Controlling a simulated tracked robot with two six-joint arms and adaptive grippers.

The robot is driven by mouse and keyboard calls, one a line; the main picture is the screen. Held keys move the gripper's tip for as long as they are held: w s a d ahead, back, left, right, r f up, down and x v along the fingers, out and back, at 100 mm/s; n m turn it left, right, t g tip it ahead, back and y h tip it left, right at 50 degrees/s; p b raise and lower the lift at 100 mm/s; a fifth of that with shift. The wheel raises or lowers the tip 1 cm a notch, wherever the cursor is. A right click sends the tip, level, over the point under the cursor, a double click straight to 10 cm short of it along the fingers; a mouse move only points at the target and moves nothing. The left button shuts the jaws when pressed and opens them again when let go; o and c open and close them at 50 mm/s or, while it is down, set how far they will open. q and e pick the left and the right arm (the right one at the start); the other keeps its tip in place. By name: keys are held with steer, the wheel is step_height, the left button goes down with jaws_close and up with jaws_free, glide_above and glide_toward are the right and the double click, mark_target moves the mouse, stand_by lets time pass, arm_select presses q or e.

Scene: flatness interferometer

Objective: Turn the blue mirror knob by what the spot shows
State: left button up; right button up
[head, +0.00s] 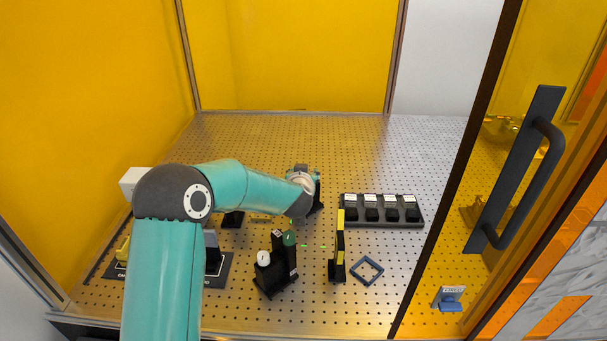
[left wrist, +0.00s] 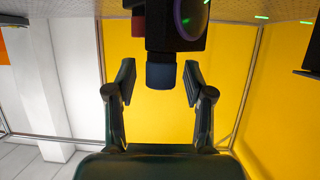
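The blue mirror knob (left wrist: 161,76) sticks out of a dark mount (left wrist: 176,32) in the left wrist view. My left gripper (left wrist: 160,80) is open, with one finger on each side of the knob and a visible gap on both sides. A red knob (left wrist: 138,26) and part of a round, purple-rimmed optic (left wrist: 190,14) show on the same mount. In the head view my left gripper (head: 316,186) is at the far end of my teal arm, which partly hides the mount; the blue knob cannot be made out there. Small green light spots (head: 323,246) show near the yellow-and-black upright piece (head: 339,250). My right gripper is not in view.
A black mount with a white knob (head: 264,258) and green disc (head: 289,238) stands nearer. A dark tray (head: 382,222) holds several black blocks at right. A blue square frame (head: 367,270) lies on the perforated table. An orange door with a handle (head: 528,170) borders the right.

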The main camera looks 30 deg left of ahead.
arm_select(q)
step_height(320, 180, up, 10)
steer(key=shift+f, duration=0.1)
stand_by(0.6)
stand_by(0.4)
